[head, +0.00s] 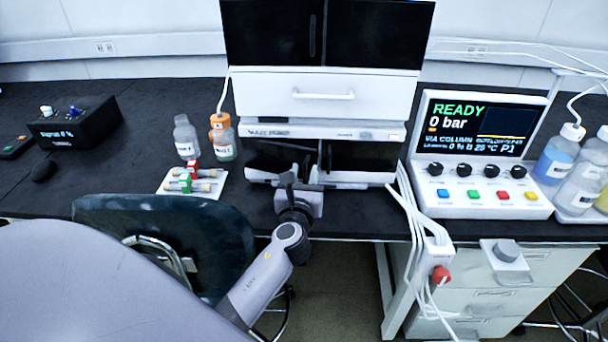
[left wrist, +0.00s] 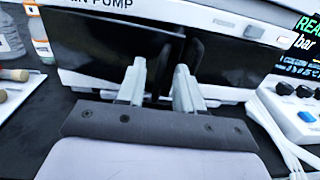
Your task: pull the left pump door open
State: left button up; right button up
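The pump, labelled MAIN PUMP, is the bottom unit of the stack. Its left door (left wrist: 95,45) is a glossy black panel in the left wrist view, and it also shows in the head view (head: 268,158). A dark upright handle (left wrist: 163,72) stands near the door's inner edge. My left gripper (left wrist: 161,68) is in front of the doors with its fingers apart, one on each side of that dark handle. I cannot tell whether the fingers touch it. In the head view the left gripper (head: 290,182) is low before the pump front. My right gripper is not in view.
A white tray with vials (head: 195,184) and bottles (head: 223,138) stand left of the pump. A control console (head: 480,160) and white tubing (head: 425,215) are on the right. A dark chair (head: 165,235) stands before the bench by my left arm.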

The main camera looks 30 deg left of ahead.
pick_arm(q)
grip_shut()
dwell(1.4)
